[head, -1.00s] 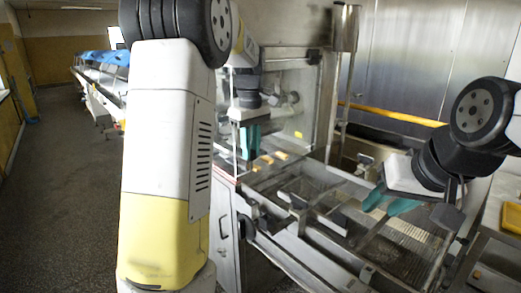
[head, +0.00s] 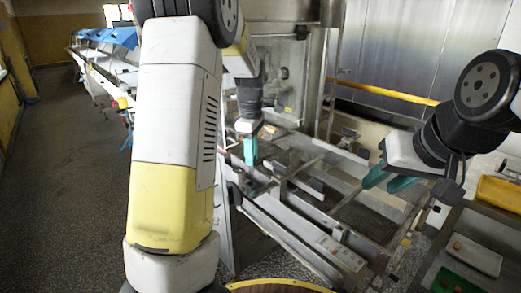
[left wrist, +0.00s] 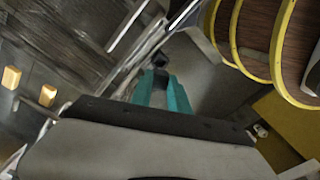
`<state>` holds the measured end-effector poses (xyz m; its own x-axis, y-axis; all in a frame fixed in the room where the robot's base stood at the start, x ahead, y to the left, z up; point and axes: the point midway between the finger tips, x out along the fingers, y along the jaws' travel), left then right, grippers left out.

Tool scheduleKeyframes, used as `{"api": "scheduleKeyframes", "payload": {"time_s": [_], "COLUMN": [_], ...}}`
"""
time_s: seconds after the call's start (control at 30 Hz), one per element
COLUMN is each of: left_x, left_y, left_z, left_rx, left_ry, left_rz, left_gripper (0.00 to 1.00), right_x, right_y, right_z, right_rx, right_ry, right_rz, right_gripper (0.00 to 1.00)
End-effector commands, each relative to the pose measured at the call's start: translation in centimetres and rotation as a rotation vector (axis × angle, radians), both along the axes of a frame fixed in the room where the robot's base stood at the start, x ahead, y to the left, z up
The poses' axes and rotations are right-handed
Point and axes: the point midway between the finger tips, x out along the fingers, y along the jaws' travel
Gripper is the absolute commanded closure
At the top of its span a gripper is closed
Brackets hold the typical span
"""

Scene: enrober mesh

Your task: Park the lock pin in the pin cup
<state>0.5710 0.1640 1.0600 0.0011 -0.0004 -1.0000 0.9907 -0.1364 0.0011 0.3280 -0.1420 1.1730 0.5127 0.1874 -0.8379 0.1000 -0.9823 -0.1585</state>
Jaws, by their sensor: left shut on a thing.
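My left gripper (head: 250,152) hangs fingers-down above the near left part of the machine's open frame (head: 330,195). In the left wrist view its teal fingers (left wrist: 162,90) are close together on a small dark piece, likely the lock pin (left wrist: 160,62); most of it is hidden by the fingers. A grey plate-like surface lies beyond it. My right gripper (head: 388,179) is over the right side of the frame, its two teal fingers apart with nothing seen between them. I cannot make out the pin cup in either view.
A yellow bin (head: 500,192), a white tray (head: 478,255) and a green tray (head: 455,282) are at the right. A round wooden surface with a yellow rim (head: 280,288) shows at the bottom. Yellow-rimmed wooden rounds (left wrist: 262,35) fill the wrist view's upper right. Floor is clear at left.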

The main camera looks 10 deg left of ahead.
Motion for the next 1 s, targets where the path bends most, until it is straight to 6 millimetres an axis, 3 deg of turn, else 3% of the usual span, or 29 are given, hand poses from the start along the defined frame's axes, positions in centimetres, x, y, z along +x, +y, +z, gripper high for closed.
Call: {"api": "scheduleKeyframes", "payload": {"time_s": [1.0], "left_x": [0.0], "left_y": [0.0], "left_z": [-5.3], "left_rx": [0.000], "left_ry": [0.002], "left_rz": [-0.001], "left_gripper": [1.00], "right_x": [0.0], "right_y": [0.0], "right_z": [0.0], "right_rx": [0.000], "right_ry": [0.000], "right_rz": [0.000], "right_gripper": [0.64]}}
